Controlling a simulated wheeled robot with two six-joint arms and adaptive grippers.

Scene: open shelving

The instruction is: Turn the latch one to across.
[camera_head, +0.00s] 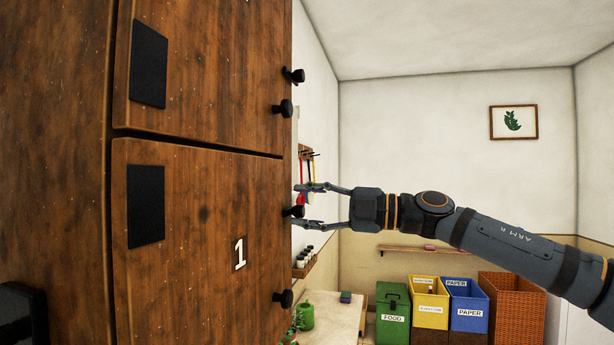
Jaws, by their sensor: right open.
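The door marked 1 (200,285) is a brown wooden panel, closed, below another wooden door (210,60). A black knob-like latch (294,211) sits at the right edge of door 1, seen nearly edge-on, so I cannot tell which way it is turned. My right gripper (297,205) comes in from the right, its fingers spread above and below this latch. It is open; I cannot tell whether the fingers touch the latch. A second black knob (284,298) is lower on the same door.
Black plates (146,207) are on the doors' left sides. Behind are a pale table (338,318), a green bin (392,310), a yellow bin (429,305), a blue bin (468,305) and a wicker basket (513,305).

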